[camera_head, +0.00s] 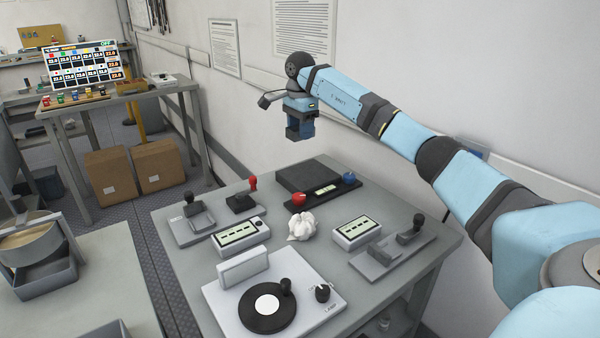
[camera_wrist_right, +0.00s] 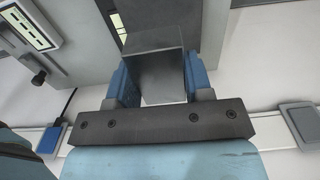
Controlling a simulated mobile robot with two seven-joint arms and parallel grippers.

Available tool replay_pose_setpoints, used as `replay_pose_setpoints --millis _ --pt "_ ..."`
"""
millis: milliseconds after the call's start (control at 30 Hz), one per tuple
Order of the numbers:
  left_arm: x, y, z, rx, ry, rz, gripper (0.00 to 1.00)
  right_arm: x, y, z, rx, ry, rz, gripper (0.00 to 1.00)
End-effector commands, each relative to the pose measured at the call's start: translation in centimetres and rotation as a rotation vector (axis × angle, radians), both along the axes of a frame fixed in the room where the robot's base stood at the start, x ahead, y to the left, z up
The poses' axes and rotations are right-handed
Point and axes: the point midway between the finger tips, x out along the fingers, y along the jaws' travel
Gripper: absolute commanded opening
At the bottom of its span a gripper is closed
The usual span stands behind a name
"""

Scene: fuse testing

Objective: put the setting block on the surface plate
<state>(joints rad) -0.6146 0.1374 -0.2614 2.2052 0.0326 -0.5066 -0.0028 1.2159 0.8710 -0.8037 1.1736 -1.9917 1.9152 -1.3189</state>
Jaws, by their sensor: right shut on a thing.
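My right gripper (camera_head: 299,128) is raised in the air above the back of the bench. It is small in the head view. The right wrist view shows its two blue fingers (camera_wrist_right: 157,78) shut on the sides of a grey, smooth-faced block (camera_wrist_right: 155,70), which I take for the setting block. In the head view the block is hard to tell from the fingers. A flat dark slab (camera_head: 308,174), which looks like the surface plate, lies at the back of the bench, below the gripper and apart from it. My left gripper is not in view.
The bench (camera_head: 185,262) also holds a white device with a black disc (camera_head: 268,305), a crumpled white cloth (camera_head: 302,226), two display boxes (camera_head: 241,236) (camera_head: 355,232), a red-and-blue-knobbed unit (camera_head: 325,190) and lever fixtures (camera_head: 190,222). The wall stands close behind.

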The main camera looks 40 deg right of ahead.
Motion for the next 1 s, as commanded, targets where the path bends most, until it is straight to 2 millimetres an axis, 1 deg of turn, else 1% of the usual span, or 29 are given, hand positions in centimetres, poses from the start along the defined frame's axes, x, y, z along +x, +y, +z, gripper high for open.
replay_pose_setpoints --millis 33,100,200,300,400,567,833,900,1000 --pt "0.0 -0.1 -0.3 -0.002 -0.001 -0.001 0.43 0.0 0.0 -1.5 0.001 0.0 0.001 0.0" --pt "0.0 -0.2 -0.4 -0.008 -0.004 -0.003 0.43 0.0 0.1 -3.2 0.001 0.0 0.001 0.0" --pt "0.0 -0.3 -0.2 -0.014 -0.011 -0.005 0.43 0.0 0.1 -5.3 0.001 -0.001 0.002 0.0" --pt "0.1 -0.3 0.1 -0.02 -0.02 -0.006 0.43 0.0 0.1 -6.8 0.002 -0.003 0.002 0.0" --pt "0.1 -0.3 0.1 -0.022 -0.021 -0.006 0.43 0.0 0.1 -7.7 0.001 -0.003 0.001 0.0" --pt "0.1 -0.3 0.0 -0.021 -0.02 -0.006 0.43 0.0 0.0 -8.5 0.001 -0.003 0.001 0.0" --pt "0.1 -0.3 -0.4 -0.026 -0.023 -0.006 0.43 0.0 0.0 -12.0 0.001 -0.002 0.0 0.0" --pt "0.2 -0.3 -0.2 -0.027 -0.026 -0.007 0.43 0.0 0.0 -12.3 0.001 -0.003 0.0 0.0" --pt "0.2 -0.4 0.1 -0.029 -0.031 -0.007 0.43 0.0 0.0 -12.3 0.001 -0.004 0.0 0.0"
